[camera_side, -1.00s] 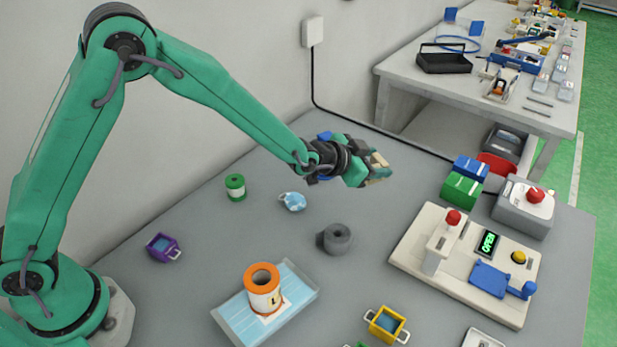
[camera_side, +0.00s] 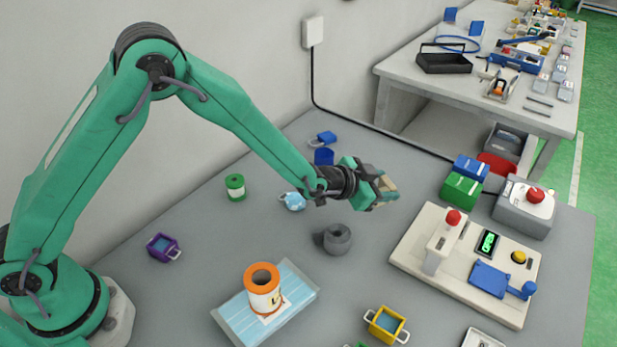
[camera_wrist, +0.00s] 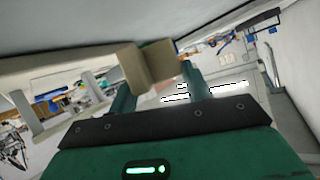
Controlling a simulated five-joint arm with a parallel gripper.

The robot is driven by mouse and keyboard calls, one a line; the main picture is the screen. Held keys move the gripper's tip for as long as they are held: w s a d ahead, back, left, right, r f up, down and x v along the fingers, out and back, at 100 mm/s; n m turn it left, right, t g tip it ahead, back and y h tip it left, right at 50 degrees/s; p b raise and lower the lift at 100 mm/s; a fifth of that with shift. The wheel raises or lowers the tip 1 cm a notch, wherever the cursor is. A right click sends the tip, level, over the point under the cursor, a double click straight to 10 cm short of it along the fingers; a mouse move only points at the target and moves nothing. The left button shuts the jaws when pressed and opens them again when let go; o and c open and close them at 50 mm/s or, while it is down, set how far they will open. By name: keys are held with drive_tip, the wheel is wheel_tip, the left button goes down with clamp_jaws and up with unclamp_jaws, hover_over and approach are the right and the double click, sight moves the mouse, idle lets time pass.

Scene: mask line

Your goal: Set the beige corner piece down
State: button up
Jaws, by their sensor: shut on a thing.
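The beige corner piece (camera_wrist: 148,66) sits between the two green fingers of my gripper (camera_wrist: 156,84) in the wrist view. It looks like an L of two flat faces. In the side view my gripper (camera_side: 385,188) is shut on the beige piece (camera_side: 389,184), and the fingers hide part of it. The gripper is in the air over the grey table (camera_side: 370,270), beyond the dark grey roll and left of the green box. The piece appears clear of the table, though its exact height is hard to tell.
A grey roll (camera_side: 337,239) lies nearer the camera. A cream machine (camera_side: 410,243) with a red knob and OPEN display stands to the right, with green (camera_side: 461,190) and blue (camera_side: 471,167) boxes behind it. Blue containers (camera_side: 323,155) stand behind the arm. Bare table lies below the gripper.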

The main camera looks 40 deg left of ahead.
drive_tip(key=shift+f, duration=1.95)
drive_tip(key=shift+f, duration=0.1)
drive_tip(key=o, duration=1)
drive_tip(key=shift+o, duration=0.2)
drive_tip(key=shift+s, duration=0.1)
drive_tip(key=shift+s+a+r, duration=0.1)
drive_tip(key=shift+s+r, duration=0.05)
drive_tip(key=shift+r, duration=0.1)
drive_tip(key=shift+v, duration=5.7)
